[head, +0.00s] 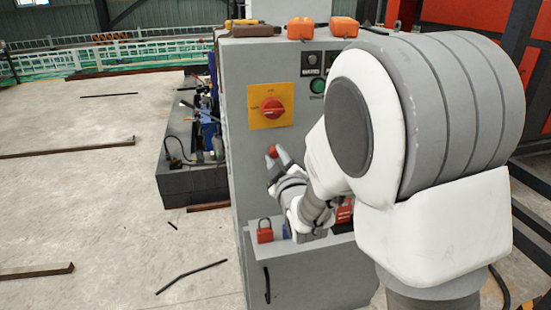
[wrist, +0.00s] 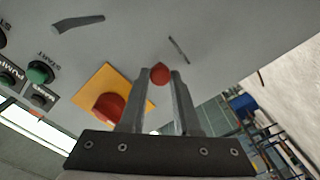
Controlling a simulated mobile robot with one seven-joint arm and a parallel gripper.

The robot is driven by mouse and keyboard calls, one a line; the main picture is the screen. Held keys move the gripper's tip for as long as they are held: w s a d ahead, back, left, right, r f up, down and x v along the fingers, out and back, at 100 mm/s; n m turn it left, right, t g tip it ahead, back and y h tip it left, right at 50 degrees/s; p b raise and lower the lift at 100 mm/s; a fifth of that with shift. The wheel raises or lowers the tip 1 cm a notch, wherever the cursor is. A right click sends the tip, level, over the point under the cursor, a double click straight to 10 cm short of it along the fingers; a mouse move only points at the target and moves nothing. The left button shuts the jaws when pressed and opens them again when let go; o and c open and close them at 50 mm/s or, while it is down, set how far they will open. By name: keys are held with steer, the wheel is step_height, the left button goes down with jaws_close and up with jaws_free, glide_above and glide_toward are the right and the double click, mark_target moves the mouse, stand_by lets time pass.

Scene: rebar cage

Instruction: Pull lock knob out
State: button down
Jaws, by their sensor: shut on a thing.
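The lock knob (head: 272,150), a small red ball, is on the front of the grey cabinet (head: 240,150), below the yellow plate with the red rotary switch (head: 271,107). My gripper (head: 277,159) reaches it from below right, with a fingertip on each side. In the wrist view the knob (wrist: 160,73) sits between the tips of my gripper (wrist: 159,82), which is shut on it. The knob's stem is hidden. The rotary switch also shows in the wrist view (wrist: 109,106), left of the fingers.
A green button (head: 317,86) is on the cabinet at upper right. An open box (head: 330,245) on the cabinet front, under my arm, has a red padlock (head: 264,232) at its left. Orange boxes (head: 301,28) lie on top. The floor at left has scattered bars (head: 190,276).

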steer(key=shift+s+d, duration=0.2)
steer(key=shift+s, duration=0.45)
steer(key=shift+f, duration=0.1)
steer(key=c, duration=0.6)
jaws_free()
steer(key=shift+s+b, duration=0.1)
steer(key=shift+b, duration=0.2)
